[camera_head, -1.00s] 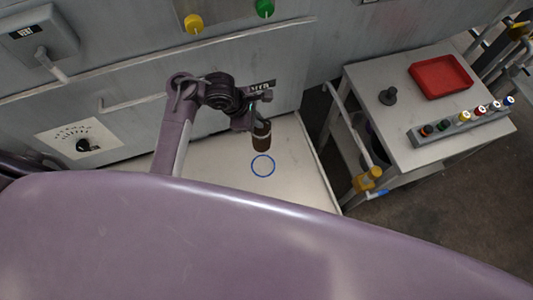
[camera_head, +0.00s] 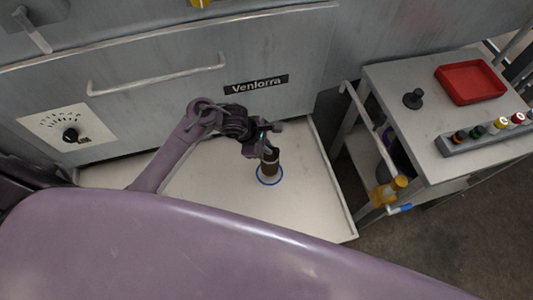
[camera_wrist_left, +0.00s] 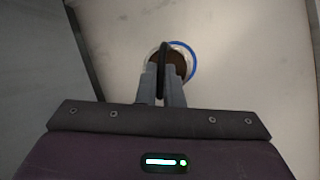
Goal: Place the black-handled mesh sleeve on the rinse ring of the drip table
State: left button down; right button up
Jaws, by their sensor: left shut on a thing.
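The mesh sleeve (camera_head: 271,166) is a small brown cylinder with a pale band low down and a dark upper end. My left gripper (camera_head: 266,150) is shut on its black handle, which also shows in the left wrist view (camera_wrist_left: 163,66). The sleeve is upright over the blue rinse ring (camera_head: 261,181) on the pale drip table (camera_head: 215,200). In the left wrist view the ring (camera_wrist_left: 193,62) shows around the sleeve's right side. I cannot tell whether its bottom touches the table. My right gripper is not in view.
A grey machine front with a long handle (camera_head: 155,74) and a "Venlorra" label (camera_head: 256,84) stands behind the drip table. To the right, a metal cart (camera_head: 410,135) bears a red tray (camera_head: 470,82), a black knobbed piece (camera_head: 413,99) and a rack of coloured-top cylinders (camera_head: 485,136).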

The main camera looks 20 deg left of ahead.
aim_at(270, 159)
pick_arm(q)
notch_tip(270, 159, down, 3)
jog(key=shift+f+b, duration=0.1)
jog(key=shift+b, duration=0.4)
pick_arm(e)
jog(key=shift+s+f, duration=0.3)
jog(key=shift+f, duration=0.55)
pick_arm(q)
jog(key=c, duration=1.6)
grip_release()
jog(key=shift+f, duration=0.1)
jog(key=shift+o, duration=0.2)
